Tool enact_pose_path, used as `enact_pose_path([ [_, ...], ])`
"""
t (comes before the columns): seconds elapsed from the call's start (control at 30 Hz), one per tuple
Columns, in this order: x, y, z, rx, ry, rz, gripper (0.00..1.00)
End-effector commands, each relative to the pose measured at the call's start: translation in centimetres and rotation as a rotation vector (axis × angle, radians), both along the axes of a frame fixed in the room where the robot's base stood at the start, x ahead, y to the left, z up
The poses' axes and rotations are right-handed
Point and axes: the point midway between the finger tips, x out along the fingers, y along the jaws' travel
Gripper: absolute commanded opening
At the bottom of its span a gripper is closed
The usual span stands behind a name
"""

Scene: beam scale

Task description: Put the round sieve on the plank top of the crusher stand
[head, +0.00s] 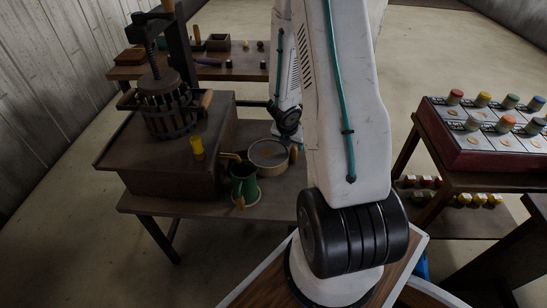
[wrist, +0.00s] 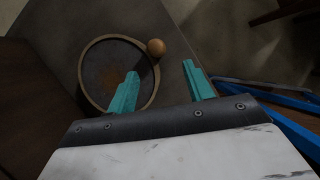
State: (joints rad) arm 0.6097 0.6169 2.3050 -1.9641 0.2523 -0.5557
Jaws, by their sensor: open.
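The round sieve (head: 268,164) has a pale wooden rim and lies flat on the low table, right of the crusher stand. In the wrist view the sieve (wrist: 83,72) shows its dark mesh, with a round wooden knob (wrist: 155,47) at its right edge. My gripper (wrist: 161,78) is open and empty; its left teal finger overlaps the sieve's right part in the picture and the knob appears between and beyond the fingertips. The crusher stand's plank top (head: 128,140) carries a slatted press (head: 168,105). In the head view my fingers are hidden.
A green mug (head: 243,184) stands on the low table (head: 180,207) in front of the sieve. The plank top's left front is bare.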

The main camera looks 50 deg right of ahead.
Motion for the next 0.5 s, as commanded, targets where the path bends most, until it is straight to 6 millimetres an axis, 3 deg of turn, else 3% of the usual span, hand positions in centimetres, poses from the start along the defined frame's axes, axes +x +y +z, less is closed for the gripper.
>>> enact_pose_path([
  [0.5,1.1,-2.3,-5.4,0.001,0.003,0.0,0.51],
])
